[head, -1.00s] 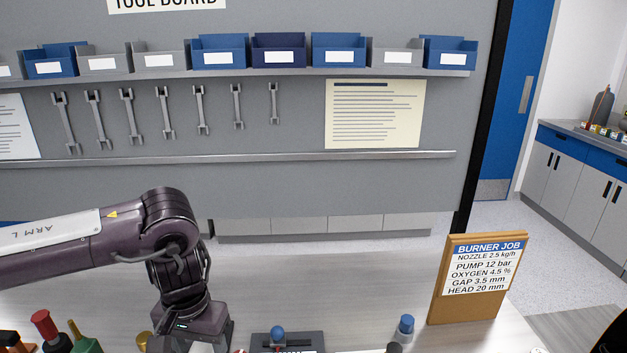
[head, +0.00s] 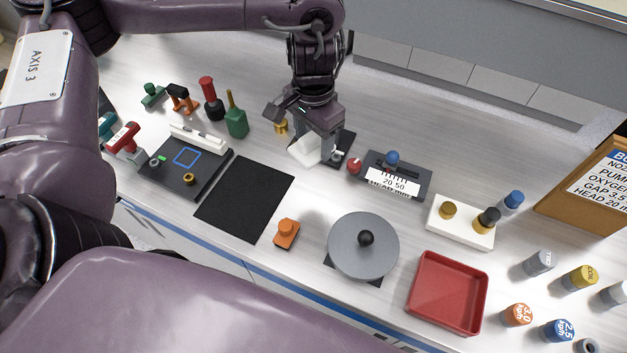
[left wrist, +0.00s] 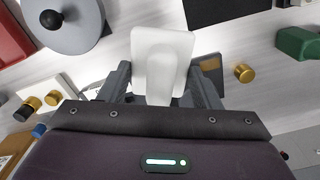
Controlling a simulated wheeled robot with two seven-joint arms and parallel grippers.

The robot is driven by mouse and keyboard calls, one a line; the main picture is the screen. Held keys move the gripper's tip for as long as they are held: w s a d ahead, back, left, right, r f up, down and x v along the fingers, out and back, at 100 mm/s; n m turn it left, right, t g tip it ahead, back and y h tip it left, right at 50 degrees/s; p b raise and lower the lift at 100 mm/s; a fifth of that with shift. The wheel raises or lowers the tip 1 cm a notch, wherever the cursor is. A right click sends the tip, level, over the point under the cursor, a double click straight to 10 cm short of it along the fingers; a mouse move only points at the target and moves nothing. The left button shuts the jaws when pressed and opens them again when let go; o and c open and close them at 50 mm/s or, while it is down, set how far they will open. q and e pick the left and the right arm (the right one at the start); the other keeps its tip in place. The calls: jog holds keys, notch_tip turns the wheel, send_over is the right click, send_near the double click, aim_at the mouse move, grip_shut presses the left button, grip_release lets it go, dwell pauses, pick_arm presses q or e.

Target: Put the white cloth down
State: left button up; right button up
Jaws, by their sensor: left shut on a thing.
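The white cloth (head: 305,151) is a small pale block-like piece at the tips of my left gripper (head: 318,138), over the back middle of the bench. In the left wrist view the cloth (left wrist: 162,62) sits between the two fingers of the gripper (left wrist: 160,92), which are shut on it. A small dark plate (head: 343,148) lies just right of the cloth and is partly hidden by the gripper. I cannot tell whether the cloth touches the bench. My right gripper is not in view.
A black mat (head: 245,198) lies bare in front. A grey lidded disc (head: 363,245), an orange block (head: 287,233) and a red tray (head: 447,291) stand nearer. A lever panel (head: 398,176) is right of the gripper. A green bottle (head: 236,122) and brass cylinder (head: 281,127) stand left.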

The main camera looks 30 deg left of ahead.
aim_at(313, 149)
pick_arm(q)
notch_tip(313, 149, down, 12)
jog(key=shift+r+b, duration=0.25)
jog(key=shift+b, duration=0.9)
jog(key=shift+w+f+b, duration=0.1)
jog(key=shift+f+b, duration=0.5)
jog(key=shift+f, duration=1.25)
jog(key=shift+f, duration=0.1)
jog(key=o, duration=1)
notch_tip(313, 149, up, 12)
jog(key=p, duration=0.3)
